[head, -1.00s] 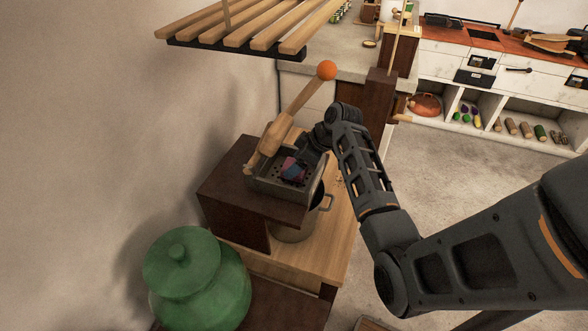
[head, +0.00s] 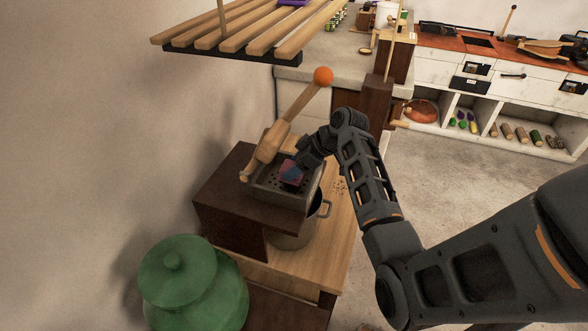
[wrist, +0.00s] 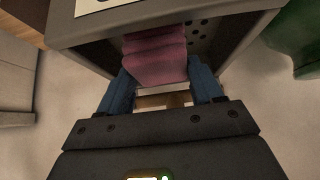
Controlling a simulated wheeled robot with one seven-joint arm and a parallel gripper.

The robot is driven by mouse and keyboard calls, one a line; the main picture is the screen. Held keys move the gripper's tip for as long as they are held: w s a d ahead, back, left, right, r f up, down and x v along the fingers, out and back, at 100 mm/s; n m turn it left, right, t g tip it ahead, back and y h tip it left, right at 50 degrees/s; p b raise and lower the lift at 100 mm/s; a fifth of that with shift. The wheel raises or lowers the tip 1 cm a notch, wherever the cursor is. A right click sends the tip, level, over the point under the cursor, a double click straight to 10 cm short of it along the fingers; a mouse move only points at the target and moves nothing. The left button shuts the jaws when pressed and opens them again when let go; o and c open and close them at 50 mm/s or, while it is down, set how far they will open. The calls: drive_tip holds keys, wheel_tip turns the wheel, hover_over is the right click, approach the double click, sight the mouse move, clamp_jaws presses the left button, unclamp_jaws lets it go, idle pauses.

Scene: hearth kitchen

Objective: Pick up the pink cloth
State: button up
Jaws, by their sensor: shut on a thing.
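The pink cloth (head: 287,167) is a small folded block inside the grey perforated metal tray (head: 253,183). In the wrist view the cloth (wrist: 155,58) shows as a layered pink stack between my blue fingers. My gripper (wrist: 160,72) is shut on the cloth, with one finger at each side. In the head view my gripper (head: 291,172) reaches into the tray from the right. Part of the cloth is hidden behind the fingers there. I cannot tell whether it is clear of the tray floor.
A wooden lever with an orange ball (head: 323,76) rises over the tray. A dark wooden block (head: 228,210) supports the tray, with a metal pot (head: 293,238) below. A green lidded jar (head: 190,285) stands in front. A slatted rack (head: 235,30) hangs above.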

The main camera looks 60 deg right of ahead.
drive_tip(key=shift+s+f+t+b, duration=0.45)
drive_tip(key=shift+t+b, duration=0.25)
drive_tip(key=shift+t, duration=0.3)
wheel_tip(320, 180, up, 6)
drive_tip(key=s, duration=0.2)
drive_tip(key=s+d+r+g+p, duration=0.1)
drive_tip(key=s, duration=0.9)
drive_tip(key=s+d+r+g+p, duration=0.1)
drive_tip(key=s+d+g, duration=0.1)
drive_tip(key=s, duration=0.8)
drive_tip(key=shift+s+d+r+p, duration=0.15)
drive_tip(key=shift+s+r+p, duration=0.15)
drive_tip(key=shift+s+p, duration=0.1)
